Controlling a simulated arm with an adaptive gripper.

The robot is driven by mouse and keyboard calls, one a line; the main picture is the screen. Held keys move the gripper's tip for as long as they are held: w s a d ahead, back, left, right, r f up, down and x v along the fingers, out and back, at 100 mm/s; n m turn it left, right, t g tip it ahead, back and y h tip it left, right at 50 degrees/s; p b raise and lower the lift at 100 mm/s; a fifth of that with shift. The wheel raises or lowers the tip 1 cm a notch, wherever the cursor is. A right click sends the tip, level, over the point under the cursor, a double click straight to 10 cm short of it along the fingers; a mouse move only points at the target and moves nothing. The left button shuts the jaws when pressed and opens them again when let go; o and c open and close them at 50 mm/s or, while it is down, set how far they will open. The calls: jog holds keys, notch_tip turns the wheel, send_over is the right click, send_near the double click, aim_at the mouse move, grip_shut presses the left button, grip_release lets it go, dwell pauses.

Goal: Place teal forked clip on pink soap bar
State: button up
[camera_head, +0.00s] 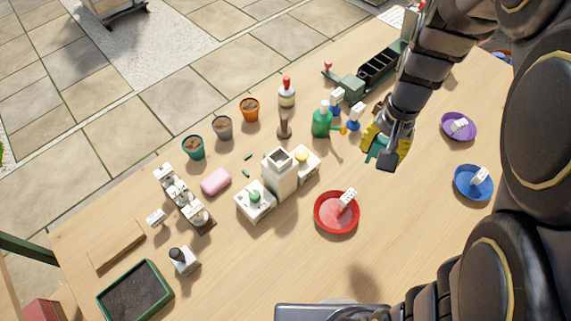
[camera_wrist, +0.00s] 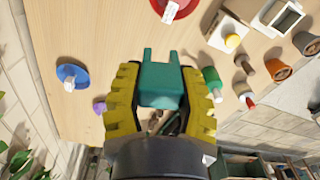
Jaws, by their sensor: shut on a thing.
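The teal forked clip (camera_wrist: 160,82) is held between the yellow fingers of my gripper (camera_wrist: 160,100) in the wrist view, its two prongs pointing away from the wrist. In the head view my gripper (camera_head: 385,143) is above the right part of the table, with a bit of the teal clip (camera_head: 374,149) showing beside the fingers. The gripper is shut on the clip and appears raised clear of the table. The pink soap bar (camera_head: 215,181) lies on the table at left of centre, well to the left of my gripper. Its top looks bare.
A white tower block (camera_head: 280,172) with a white box (camera_head: 255,201) stands between soap and gripper. A red saucer (camera_head: 336,212) lies in front. A green bottle (camera_head: 321,122) is near the gripper. Pots (camera_head: 193,147) stand behind the soap; a label rack (camera_head: 184,197) is left.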

jog(key=s+a+n, duration=0.3)
jog(key=a+n, duration=0.4)
jog(key=a, duration=0.5)
jog(key=s+a+n, duration=0.3)
jog(key=a+n, duration=0.5)
jog(key=a, duration=0.5)
send_near(214, 179)
jog(key=shift+s+d+f, duration=0.5)
jog(key=shift+s, duration=0.05)
jog(key=shift+w+a+f, duration=0.5)
jog(key=shift+w+f, duration=0.1)
jog(key=shift+f, duration=1.7)
jog(key=shift+s, duration=0.1)
